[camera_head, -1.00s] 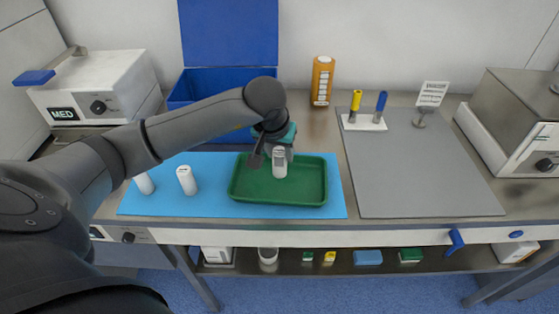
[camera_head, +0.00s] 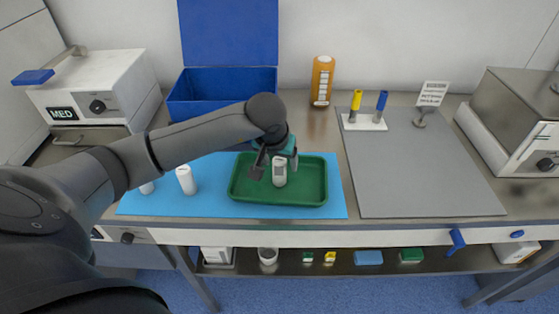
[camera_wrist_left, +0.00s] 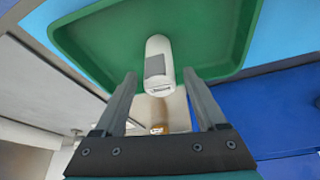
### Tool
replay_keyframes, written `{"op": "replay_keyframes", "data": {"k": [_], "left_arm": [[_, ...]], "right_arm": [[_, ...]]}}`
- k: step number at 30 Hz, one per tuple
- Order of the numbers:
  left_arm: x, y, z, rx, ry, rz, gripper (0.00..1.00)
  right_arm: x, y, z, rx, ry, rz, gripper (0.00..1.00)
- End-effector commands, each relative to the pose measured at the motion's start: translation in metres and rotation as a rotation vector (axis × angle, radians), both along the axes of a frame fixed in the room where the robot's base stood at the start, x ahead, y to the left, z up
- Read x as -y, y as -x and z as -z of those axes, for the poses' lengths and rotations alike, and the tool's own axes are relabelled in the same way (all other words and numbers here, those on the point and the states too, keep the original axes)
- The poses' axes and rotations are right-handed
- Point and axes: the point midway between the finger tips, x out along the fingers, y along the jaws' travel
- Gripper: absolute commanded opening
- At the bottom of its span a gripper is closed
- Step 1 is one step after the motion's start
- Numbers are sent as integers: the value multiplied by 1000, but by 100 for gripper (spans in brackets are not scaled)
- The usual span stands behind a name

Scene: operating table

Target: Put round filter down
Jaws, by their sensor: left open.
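A white cylinder with a grey label, which I take to be the round filter (camera_head: 279,174), is upright at the green tray (camera_head: 306,199), near its middle. In the left wrist view, the filter (camera_wrist_left: 158,66) shows between and just beyond the fingertips of my left gripper (camera_wrist_left: 160,80). The jaws are open, with a gap at each side of the filter. In the head view, my left gripper (camera_head: 272,163) is low over the tray, partly hiding the filter's top. I cannot tell if its base rests flat. My right gripper is not in view.
A blue open box (camera_head: 220,92) and an orange bottle (camera_head: 322,82) stand behind. The grey mat (camera_head: 420,180) at right is mostly clear.

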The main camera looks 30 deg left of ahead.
Motion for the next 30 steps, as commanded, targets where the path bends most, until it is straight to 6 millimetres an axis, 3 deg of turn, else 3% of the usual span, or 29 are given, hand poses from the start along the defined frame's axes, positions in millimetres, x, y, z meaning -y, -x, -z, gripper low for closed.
{"op": "replay_keyframes", "data": {"k": [8,21,30], "left_arm": [[0,2,-12,2,-1,1,73],[9,35,-92,3,-3,1,73],[12,44,-114,-1,-1,0,73]], "right_arm": [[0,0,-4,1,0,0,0],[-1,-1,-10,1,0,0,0],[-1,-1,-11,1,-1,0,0]]}}
